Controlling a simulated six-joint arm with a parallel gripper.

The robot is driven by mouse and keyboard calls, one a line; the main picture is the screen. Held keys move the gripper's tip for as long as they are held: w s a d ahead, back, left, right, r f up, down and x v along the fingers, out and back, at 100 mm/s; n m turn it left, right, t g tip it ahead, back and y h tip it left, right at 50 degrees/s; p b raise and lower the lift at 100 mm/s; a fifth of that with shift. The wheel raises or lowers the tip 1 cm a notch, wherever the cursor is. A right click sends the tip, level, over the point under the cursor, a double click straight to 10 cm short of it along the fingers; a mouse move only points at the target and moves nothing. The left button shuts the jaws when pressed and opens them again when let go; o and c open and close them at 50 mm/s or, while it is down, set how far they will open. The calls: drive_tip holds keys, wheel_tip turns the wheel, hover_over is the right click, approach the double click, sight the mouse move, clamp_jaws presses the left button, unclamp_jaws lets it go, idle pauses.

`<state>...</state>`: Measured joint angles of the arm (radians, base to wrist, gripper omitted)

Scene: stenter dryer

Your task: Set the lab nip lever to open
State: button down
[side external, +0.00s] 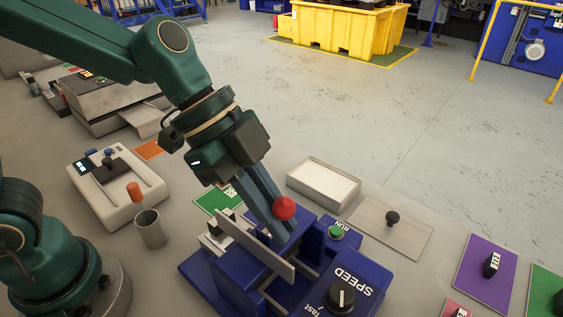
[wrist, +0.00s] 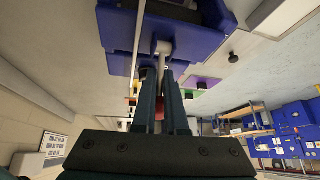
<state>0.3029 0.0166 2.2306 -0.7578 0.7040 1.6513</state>
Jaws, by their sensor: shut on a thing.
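The lab nip unit (side external: 225,285) is a blue machine with a pale metal plate along it. Its lever shows a red ball knob (side external: 284,208) at my fingertips in the side view. In the wrist view a pale rod (wrist: 162,50) runs from the blue body toward my fingers, and a bit of red knob (wrist: 160,113) shows between them. My gripper (side external: 277,222) reaches down at a slant and is shut on the lever. In the wrist view my gripper (wrist: 161,85) has its two fingers close together around it. No open or closed marking is readable, and the lever's pivot is hidden.
A green RUN button (side external: 336,232) and a black SPEED dial (side external: 341,295) sit right of the lever. A white tray (side external: 322,183), a board with a black knob (side external: 393,218), a metal cup (side external: 150,228) and a white device (side external: 118,190) stand around the unit.

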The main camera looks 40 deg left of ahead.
drive_tip(key=shift+w+a+r+n+h, duration=0.1)
drive_tip(key=shift+a+h, duration=0.25)
drive_tip(key=shift+h, duration=0.55)
drive_tip(key=shift+a+r+n+h, duration=0.15)
drive_tip(key=shift+a+h, duration=0.15)
drive_tip(key=shift+h, duration=0.6)
drive_tip(key=shift+w+a+r+n+h, duration=0.1)
drive_tip(key=shift+a+h, duration=0.25)
drive_tip(key=shift+h, duration=0.55)
drive_tip(key=c, duration=1)
unclamp_jaws()
drive_tip(key=shift+o, duration=0.2)
drive_tip(key=shift+s, duration=0.1)
drive_tip(key=shift+f, duration=0.1)
drive_tip(key=shift+a, duration=0.1)
drive_tip(key=shift+v, duration=2.55)
